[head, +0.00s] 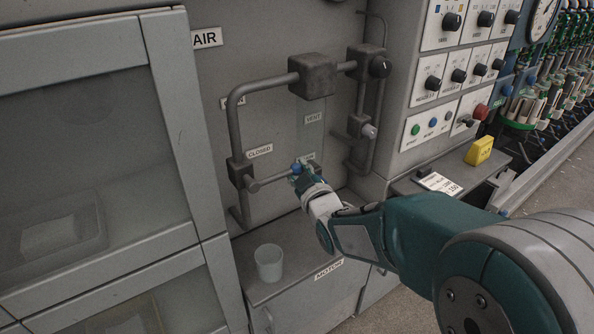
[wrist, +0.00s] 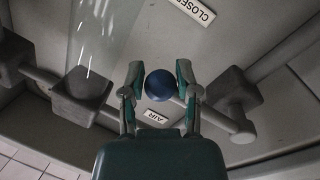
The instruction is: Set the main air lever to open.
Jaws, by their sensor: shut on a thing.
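The main air lever (head: 273,180) is a grey rod on the pipe at the lower left of the panel. My gripper (head: 301,172) is at the knob. In the wrist view the knob (wrist: 159,85) sits between the two fingertips of my gripper (wrist: 158,78), which close on it from both sides.
Grey pipes and blocks (head: 312,76) surround the lever. A vertical glass tube (head: 310,120) is above my gripper. A yellow block (head: 479,150) and a switch panel (head: 455,70) are to the right.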

